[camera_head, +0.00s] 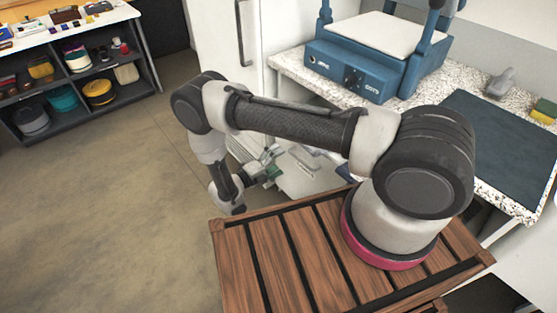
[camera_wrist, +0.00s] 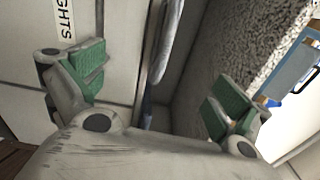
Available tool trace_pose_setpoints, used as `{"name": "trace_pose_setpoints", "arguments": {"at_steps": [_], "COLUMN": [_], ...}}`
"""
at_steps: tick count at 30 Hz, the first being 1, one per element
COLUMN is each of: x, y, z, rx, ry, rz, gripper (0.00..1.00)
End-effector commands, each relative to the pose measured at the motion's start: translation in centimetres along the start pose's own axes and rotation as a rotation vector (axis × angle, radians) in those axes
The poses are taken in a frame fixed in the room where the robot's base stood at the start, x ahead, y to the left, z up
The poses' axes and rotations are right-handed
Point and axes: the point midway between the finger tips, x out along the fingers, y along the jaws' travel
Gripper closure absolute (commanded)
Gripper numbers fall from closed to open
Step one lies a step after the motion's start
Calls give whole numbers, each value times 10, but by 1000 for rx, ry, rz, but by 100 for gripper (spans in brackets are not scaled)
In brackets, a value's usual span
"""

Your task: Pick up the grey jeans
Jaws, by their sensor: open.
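I cannot make out the grey jeans for certain in either view. My gripper (camera_head: 268,166) is at the end of the bent arm, low beside the white front under the speckled counter. In the wrist view my gripper (camera_wrist: 158,82) is open, its two green-padded fingers wide apart with nothing between the pads. Beyond the fingers are a pale panel (camera_wrist: 115,30) with the letters "IGHTS" and a long grey-blue piece (camera_wrist: 168,42), perhaps a handle or cloth; I cannot tell which. A narrow bluish strip (camera_wrist: 147,108) shows below it.
A speckled counter (camera_head: 300,68) carries a blue machine (camera_head: 350,70) and a dark mat (camera_head: 500,150). A white cabinet (camera_head: 215,40) stands behind my arm. A dark shelf unit (camera_head: 150,60) with colored items is at the upper left. The floor (camera_head: 110,200) at the left is clear.

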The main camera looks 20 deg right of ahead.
Motion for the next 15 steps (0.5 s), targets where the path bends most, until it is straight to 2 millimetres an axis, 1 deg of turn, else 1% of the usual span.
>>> {"name": "trace_pose_setpoints", "arguments": {"at_steps": [3, 7, 15], "x": [1, 8, 36], "y": [-2, -2, -2], "z": [0, -1, -1], "rx": [-58, -66, -63], "ry": [2, 5, 7], "rz": [-6, -6, -5], "gripper": [0, 0, 0]}}
